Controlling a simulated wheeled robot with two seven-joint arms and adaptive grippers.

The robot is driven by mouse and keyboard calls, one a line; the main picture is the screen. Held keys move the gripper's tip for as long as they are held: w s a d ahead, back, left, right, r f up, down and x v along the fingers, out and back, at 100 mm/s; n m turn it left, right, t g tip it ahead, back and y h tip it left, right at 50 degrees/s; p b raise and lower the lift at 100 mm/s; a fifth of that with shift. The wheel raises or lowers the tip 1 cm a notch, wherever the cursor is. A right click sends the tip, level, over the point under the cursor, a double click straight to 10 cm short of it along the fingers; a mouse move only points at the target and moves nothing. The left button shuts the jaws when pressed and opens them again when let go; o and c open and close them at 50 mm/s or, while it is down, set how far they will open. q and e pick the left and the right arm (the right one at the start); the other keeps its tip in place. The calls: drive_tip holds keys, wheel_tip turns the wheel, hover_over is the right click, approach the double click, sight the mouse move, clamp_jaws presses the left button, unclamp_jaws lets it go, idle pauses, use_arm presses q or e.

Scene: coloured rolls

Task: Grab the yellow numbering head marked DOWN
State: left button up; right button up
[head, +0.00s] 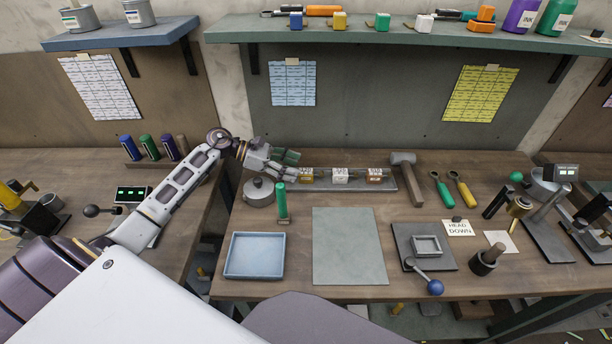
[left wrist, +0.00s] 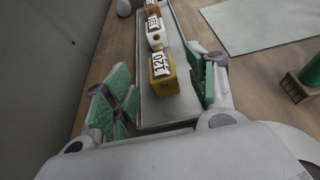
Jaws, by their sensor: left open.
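The yellow numbering head (head: 307,176) sits at the left end of a grey tray (head: 388,184). In the left wrist view the yellow head (left wrist: 163,74) carries a white label that seems to read 120. A white head (head: 340,176) and an orange head (head: 374,176) sit further along the tray. My left gripper (head: 287,157) is open at the tray's left end. In the left wrist view its green pads (left wrist: 160,92) stand on either side of the yellow head, with gaps. No DOWN mark is readable on a head. My right gripper is not in view.
A card reading HEAD DOWN (head: 458,228) lies by a small press (head: 425,246). A mallet (head: 405,175) lies beside the tray's right end. A green-handled stamp (head: 281,202) and a round grey tin (head: 259,192) are near the gripper. The grey mat (head: 350,246) and blue tray (head: 255,255) are empty.

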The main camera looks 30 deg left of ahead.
sight(305, 170)
use_arm(q)
drive_tip(key=shift+d, duration=0.1)
drive_tip(key=shift+w+d+f, duration=0.15)
drive_tip(key=shift+w+d, duration=0.15)
drive_tip(key=shift+d, duration=0.2)
drive_tip(key=shift+p+x, duration=0.45)
drive_tip(key=shift+x, duration=0.75)
drive_tip(key=shift+w+d+f, duration=0.25)
drive_tip(key=shift+d, duration=0.3)
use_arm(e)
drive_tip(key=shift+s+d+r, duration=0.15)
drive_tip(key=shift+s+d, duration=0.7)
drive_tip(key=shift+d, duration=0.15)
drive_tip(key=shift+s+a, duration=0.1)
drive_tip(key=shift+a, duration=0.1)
